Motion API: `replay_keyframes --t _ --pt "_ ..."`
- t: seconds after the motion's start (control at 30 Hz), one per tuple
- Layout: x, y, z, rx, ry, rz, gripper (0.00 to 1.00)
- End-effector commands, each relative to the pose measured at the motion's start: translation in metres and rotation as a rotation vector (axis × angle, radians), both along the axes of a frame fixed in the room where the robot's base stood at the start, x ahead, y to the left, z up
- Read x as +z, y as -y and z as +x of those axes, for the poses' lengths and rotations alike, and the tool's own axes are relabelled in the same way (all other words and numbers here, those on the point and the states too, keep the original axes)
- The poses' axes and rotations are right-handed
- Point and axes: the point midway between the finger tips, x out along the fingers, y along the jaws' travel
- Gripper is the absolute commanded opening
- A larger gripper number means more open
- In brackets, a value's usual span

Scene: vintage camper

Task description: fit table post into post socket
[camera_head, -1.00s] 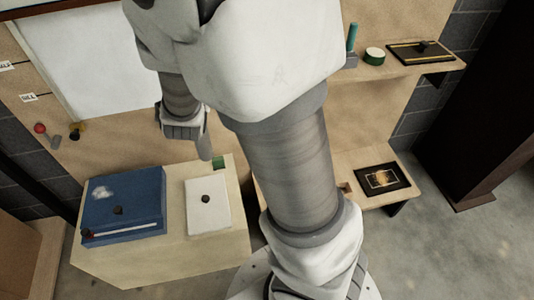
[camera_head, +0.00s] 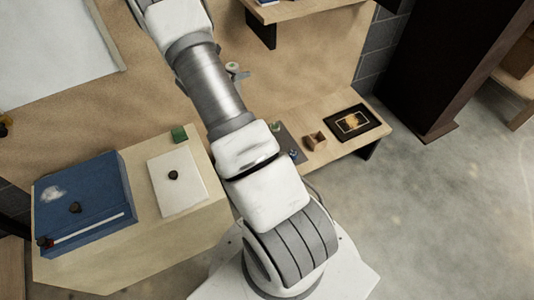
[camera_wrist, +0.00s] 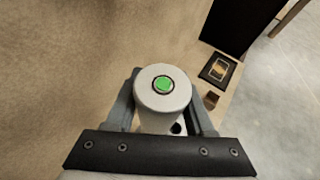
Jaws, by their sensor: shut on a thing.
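The table post (camera_wrist: 162,95) looks like a pale cylinder with a green disc on its end, between my gripper's fingers in the wrist view. My gripper (camera_wrist: 163,108) is shut on it. In the head view a small part of the post (camera_head: 232,67) shows beside my arm, which hides most of the gripper (camera_head: 240,76). The post's lower end is hidden. A dark round spot (camera_wrist: 176,128) shows just below the post in the wrist view; I cannot tell what it is. I cannot make out the post socket for certain.
A low wooden shelf at the right holds a grey plate (camera_head: 289,140), a small brown block (camera_head: 315,141) and a black framed panel (camera_head: 358,122). A blue box (camera_head: 84,200), a white plate (camera_head: 177,181) and a green block (camera_head: 179,134) sit on the left bench. Grey floor lies right.

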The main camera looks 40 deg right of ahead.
Motion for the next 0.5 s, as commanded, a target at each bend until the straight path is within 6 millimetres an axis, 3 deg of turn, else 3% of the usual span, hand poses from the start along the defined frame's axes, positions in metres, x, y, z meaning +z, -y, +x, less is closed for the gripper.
replay_keyframes --t 0.03,0.2,0.33,0.5 --pt "-0.027 0.018 -0.012 -0.061 -0.003 -0.001 0.0" --pt "-0.082 0.058 -0.046 -0.226 -0.001 -0.001 0.0" --pt "-0.109 0.076 -0.066 -0.312 0.001 -0.002 0.0" --pt "-0.127 0.085 -0.079 -0.365 0.003 -0.001 0.0"
